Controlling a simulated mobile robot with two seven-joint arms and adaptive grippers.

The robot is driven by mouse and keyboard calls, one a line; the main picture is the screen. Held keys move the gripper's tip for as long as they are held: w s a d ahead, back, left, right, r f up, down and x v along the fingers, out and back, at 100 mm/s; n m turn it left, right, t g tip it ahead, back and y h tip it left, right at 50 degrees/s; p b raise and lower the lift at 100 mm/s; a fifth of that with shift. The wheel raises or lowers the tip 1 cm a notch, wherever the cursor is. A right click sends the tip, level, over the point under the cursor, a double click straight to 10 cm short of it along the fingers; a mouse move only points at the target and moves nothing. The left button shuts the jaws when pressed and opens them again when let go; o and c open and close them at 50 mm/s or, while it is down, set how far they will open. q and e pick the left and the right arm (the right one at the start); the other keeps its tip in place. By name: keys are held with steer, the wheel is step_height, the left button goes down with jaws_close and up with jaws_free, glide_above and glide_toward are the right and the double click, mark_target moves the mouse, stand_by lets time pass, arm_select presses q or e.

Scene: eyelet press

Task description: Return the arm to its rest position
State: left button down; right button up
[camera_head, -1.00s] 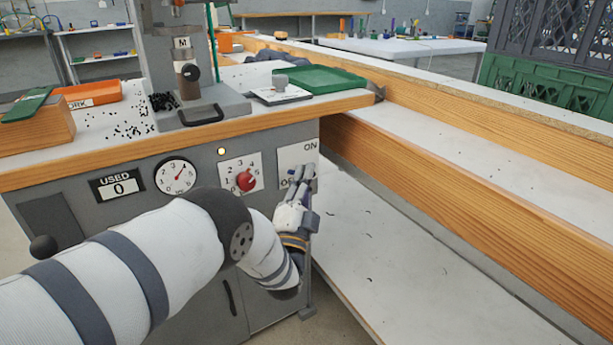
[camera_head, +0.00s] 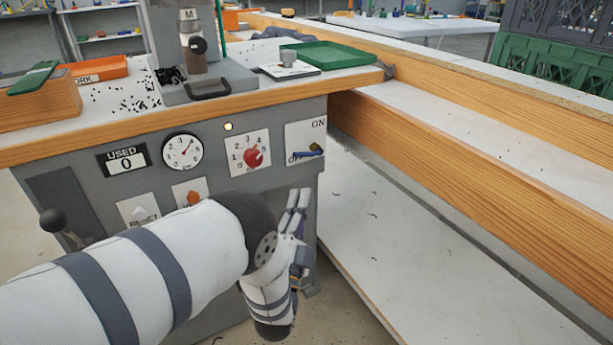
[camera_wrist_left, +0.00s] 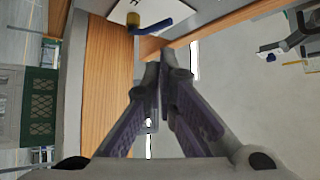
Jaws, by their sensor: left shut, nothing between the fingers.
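My left gripper (camera_head: 297,205) is shut and empty in front of the grey press cabinet (camera_head: 95,222), below the ON/OFF plate (camera_head: 308,132). A blue switch lever (camera_head: 309,153) on that plate lies near the OFF lettering, clear of my fingers. In the left wrist view the closed fingertips (camera_wrist_left: 158,70) point toward the plate, and the lever (camera_wrist_left: 155,25) shows beyond them with a yellowish pivot. My right gripper is not in view.
The cabinet front holds a gauge (camera_head: 182,151), a red dial knob (camera_head: 253,157), a USED counter (camera_head: 123,159) and a black-knobbed lever (camera_head: 53,221). A green tray (camera_head: 325,55) sits on the worktop. A long wooden-edged bench (camera_head: 460,165) runs along the right.

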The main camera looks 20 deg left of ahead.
arm_select(q)
steer(key=shift+v, duration=0.85)
